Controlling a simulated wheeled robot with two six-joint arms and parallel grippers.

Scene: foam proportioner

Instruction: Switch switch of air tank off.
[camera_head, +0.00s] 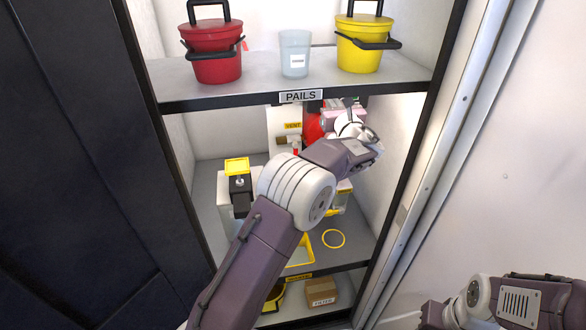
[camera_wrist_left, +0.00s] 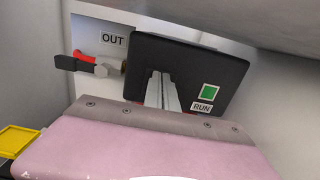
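My left arm reaches into the cabinet below the PAILS shelf. Its gripper (camera_head: 343,113) is beside the red tank (camera_head: 314,127), which is partly hidden. In the left wrist view, the two grey fingers (camera_wrist_left: 163,90) stand close together in front of a black box (camera_wrist_left: 205,65) with a green RUN indicator (camera_wrist_left: 209,91). Contact with the box is unclear, and I see nothing between the fingers. I cannot make out which part is the tank's switch. My right arm (camera_head: 475,300) is at lower right; its fingers are not clear.
The shelf (camera_head: 270,75) above holds a red pail (camera_head: 212,50), a glass (camera_head: 294,55) and a yellow pail (camera_head: 361,45). The cabinet's right frame (camera_head: 410,150) is near my left wrist.

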